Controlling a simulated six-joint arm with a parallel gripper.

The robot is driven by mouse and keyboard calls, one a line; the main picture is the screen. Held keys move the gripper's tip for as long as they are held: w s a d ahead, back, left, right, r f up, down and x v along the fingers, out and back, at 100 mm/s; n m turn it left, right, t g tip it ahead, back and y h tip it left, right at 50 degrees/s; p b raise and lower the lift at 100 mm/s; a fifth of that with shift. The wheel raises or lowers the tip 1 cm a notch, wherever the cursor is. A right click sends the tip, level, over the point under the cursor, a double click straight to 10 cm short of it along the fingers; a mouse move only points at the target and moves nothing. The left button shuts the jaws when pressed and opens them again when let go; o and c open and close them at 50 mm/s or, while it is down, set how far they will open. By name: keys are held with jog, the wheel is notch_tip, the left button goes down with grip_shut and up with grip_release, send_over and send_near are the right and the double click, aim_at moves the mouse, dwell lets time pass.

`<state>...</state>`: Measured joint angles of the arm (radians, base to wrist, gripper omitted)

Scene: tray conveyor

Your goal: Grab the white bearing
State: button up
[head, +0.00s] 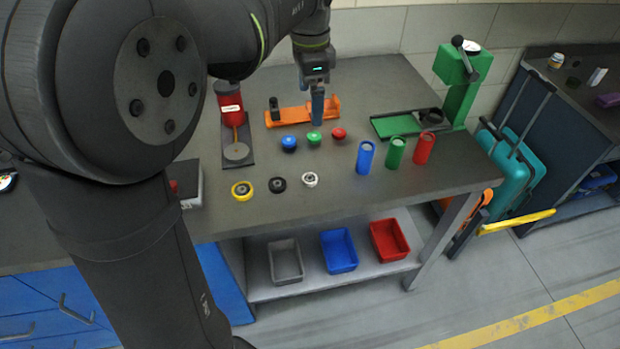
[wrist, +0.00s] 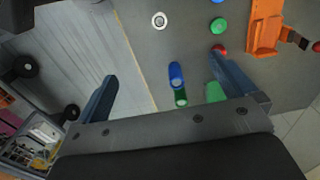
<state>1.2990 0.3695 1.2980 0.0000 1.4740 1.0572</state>
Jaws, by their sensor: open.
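The white bearing (head: 310,179) lies flat on the dark table near its front edge, at the right end of a row with a black bearing (head: 277,184) and a yellow bearing (head: 242,190). The white bearing also shows at the top of the wrist view (wrist: 159,20). My gripper (head: 318,112) is over the back part of the table, behind the bearings and above the coloured caps. Its two fingers are spread with nothing between them in the wrist view (wrist: 168,85).
Blue, green (head: 314,138) and red caps lie behind the bearings. Blue (head: 365,157), green and red (head: 425,148) cylinders stand to the right. An orange fixture (head: 285,115), a red press (head: 231,105) and a green press (head: 462,85) stand farther back. Bins (head: 338,250) sit on the shelf below.

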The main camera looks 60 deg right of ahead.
jog(key=shift+c, duration=0.4)
jog(key=c, duration=0.8)
jog(key=n+h, duration=0.3)
jog(key=n, duration=0.8)
send_over(310, 178)
jog(key=a, duration=0.2)
jog(key=shift+t, duration=0.3)
jog(key=f, duration=1.7)
jog(key=shift+s+a+f, duration=0.15)
jog(key=shift+s+f, duration=0.2)
jog(key=shift+x, duration=3.05)
